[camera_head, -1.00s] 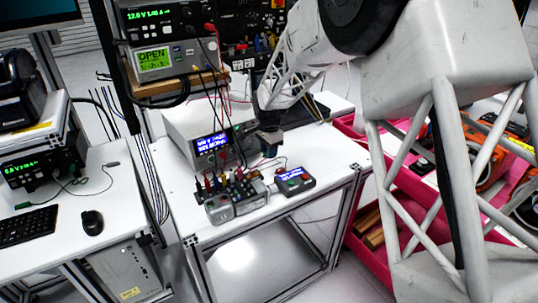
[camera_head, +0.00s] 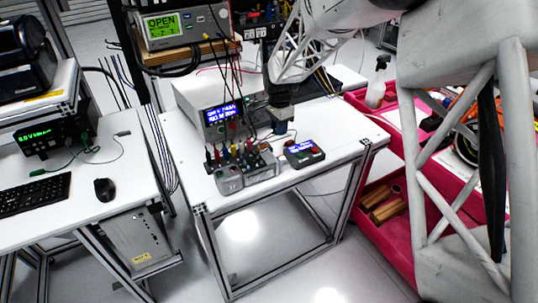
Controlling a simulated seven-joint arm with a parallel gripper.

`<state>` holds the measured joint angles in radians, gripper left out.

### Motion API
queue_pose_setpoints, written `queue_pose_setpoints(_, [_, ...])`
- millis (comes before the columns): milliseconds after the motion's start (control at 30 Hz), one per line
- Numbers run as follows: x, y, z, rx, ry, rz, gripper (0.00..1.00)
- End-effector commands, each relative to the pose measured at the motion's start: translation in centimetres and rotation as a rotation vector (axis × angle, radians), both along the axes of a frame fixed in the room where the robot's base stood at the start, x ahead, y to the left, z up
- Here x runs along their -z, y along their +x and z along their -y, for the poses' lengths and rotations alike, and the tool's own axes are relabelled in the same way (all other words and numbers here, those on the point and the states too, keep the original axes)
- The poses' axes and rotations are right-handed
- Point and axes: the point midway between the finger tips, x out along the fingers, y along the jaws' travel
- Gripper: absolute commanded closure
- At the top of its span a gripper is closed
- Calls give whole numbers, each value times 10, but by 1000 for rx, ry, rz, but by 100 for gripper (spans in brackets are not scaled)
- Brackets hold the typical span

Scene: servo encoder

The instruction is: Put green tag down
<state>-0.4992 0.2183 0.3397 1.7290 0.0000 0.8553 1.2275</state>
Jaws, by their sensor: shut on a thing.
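My gripper (camera_head: 281,125) points down over the white bench, behind the small dark handheld tester with a blue screen (camera_head: 304,150). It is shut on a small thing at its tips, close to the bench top. The held thing is too small and too hidden by the fingers for me to make out its shape or a green colour. I cannot tell whether it touches the bench. No loose green tag is clearly visible on the white bench (camera_head: 330,125).
A grey box with coloured plugs and leads (camera_head: 245,168) stands left of the tester. A bench instrument with a blue display (camera_head: 215,105) is behind it. Cables hang near my gripper. The bench's right part is clear. Red bins (camera_head: 410,215) stand at right.

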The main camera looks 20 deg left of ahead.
Motion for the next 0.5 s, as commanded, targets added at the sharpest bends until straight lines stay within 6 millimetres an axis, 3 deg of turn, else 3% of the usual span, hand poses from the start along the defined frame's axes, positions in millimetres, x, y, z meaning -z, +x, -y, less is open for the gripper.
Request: queue_pose_setpoints(500, [-15,-100,28,27,1,1,96])
